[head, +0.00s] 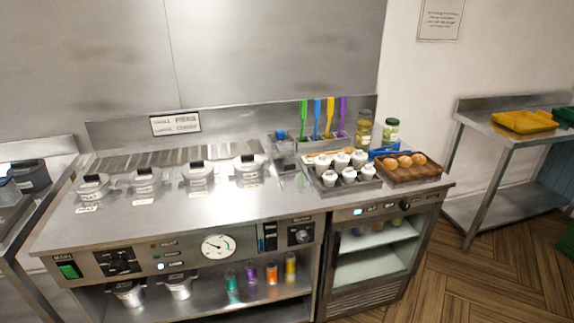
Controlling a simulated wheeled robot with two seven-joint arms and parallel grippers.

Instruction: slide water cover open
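Neither of my grippers is in view. A steel frying range (150,218) fills the middle of the head view. Several round lidded pots with black knobs, such as this lidded pot (198,176), sit in a row on its top. A slatted metal strip (150,160) runs behind them. A clear container with a blue part (283,150) stands to the right of the pots. I cannot tell which of these is the water cover, nor read the labels.
A tray of white bottles (348,187) and a wooden tray of eggs (404,173) stand at the range's right. The control panel (190,253) faces front. A side table (500,128) holds a yellow tray (524,121). Wooden floor between is clear.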

